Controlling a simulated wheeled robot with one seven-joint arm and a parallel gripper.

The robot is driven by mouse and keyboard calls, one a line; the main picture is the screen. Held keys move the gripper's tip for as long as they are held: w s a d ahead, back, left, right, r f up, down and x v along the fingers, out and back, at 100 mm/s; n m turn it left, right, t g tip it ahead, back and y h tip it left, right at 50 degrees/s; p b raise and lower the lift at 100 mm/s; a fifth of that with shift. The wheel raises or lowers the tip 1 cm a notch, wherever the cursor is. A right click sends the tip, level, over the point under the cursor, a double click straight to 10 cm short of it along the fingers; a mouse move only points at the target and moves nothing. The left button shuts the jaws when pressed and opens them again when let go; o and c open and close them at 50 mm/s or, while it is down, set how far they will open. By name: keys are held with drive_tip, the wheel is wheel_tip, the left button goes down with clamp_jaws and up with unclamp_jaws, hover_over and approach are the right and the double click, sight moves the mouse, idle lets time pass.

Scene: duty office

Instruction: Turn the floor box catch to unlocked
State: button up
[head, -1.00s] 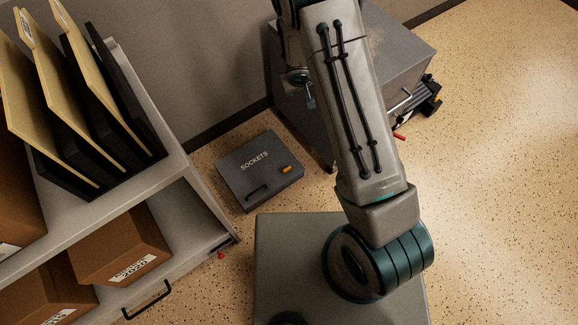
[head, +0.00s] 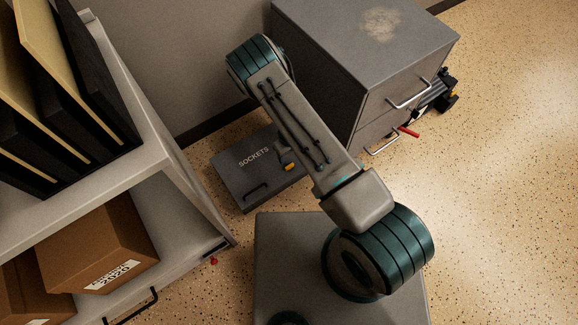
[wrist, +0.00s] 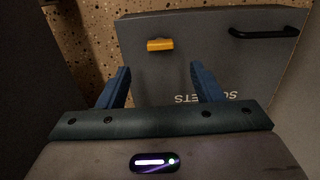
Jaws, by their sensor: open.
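The floor box, a dark grey lid marked SOCKETS (head: 233,183), lies on the floor between the shelf and the cabinet. Its yellow catch (head: 288,167) shows beside my arm in the head view. In the wrist view the lid (wrist: 212,58) appears upside down, with the yellow catch (wrist: 160,45) ahead of my gripper and a black handle (wrist: 263,32) to its right. My gripper (wrist: 160,80) is open and empty, its blue fingers apart. The catch stands beyond the fingertips, roughly in line with the gap, not touched.
A grey drawer cabinet (head: 362,50) stands right of the box, close to my arm. A shelf unit (head: 192,190) with black-and-tan files and cardboard boxes (head: 98,245) stands on the left. Speckled floor (head: 490,200) is open at the right.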

sight(289, 166)
wheel_tip(289, 166, down, 10)
drive_tip(key=b, duration=0.3)
drive_tip(key=shift+r, duration=0.25)
drive_tip(key=c, duration=1)
